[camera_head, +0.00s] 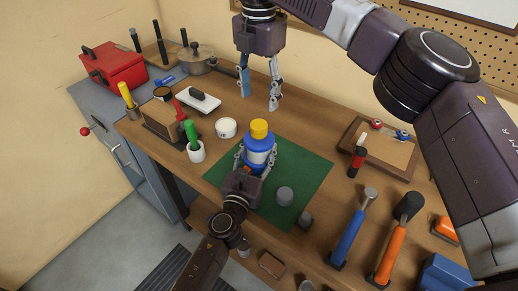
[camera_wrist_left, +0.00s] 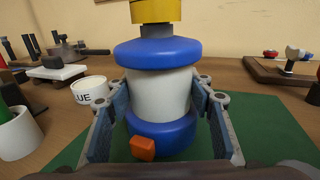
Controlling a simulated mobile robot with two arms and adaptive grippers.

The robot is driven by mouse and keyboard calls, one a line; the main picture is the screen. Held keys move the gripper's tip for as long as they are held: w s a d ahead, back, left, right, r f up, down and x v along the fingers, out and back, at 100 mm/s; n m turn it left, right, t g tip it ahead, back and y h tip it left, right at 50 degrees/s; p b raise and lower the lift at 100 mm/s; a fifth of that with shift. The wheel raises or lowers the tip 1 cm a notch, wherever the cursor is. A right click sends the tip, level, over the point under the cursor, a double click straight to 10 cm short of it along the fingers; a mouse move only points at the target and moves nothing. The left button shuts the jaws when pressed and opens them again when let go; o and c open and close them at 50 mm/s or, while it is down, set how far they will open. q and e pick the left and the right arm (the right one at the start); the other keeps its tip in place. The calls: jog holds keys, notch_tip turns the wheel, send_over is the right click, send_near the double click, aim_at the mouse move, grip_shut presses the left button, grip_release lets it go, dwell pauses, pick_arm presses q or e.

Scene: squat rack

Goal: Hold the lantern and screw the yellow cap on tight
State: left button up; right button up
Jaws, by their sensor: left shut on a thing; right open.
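The lantern (camera_head: 258,153) stands upright on the green mat (camera_head: 312,172), with a white body between blue bands and an orange block low on its front. It fills the middle of the left wrist view (camera_wrist_left: 158,90). The yellow cap (camera_head: 260,127) sits on top of the lantern; its upper part is cut off in the left wrist view (camera_wrist_left: 156,10). My left gripper (camera_head: 255,164) is shut on the lantern, one finger on each side of the body. My right gripper (camera_head: 259,96) is open and empty, above the table behind the lantern and apart from the cap.
A white tub (camera_head: 226,128) stands left of the lantern, beside a white cup (camera_head: 196,152) with a green handle. A red toolbox (camera_head: 113,66) is far left.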

aim_at(259, 124)
notch_tip(259, 124, down, 10)
jog(key=shift+r, duration=0.1)
dwell(0.4)
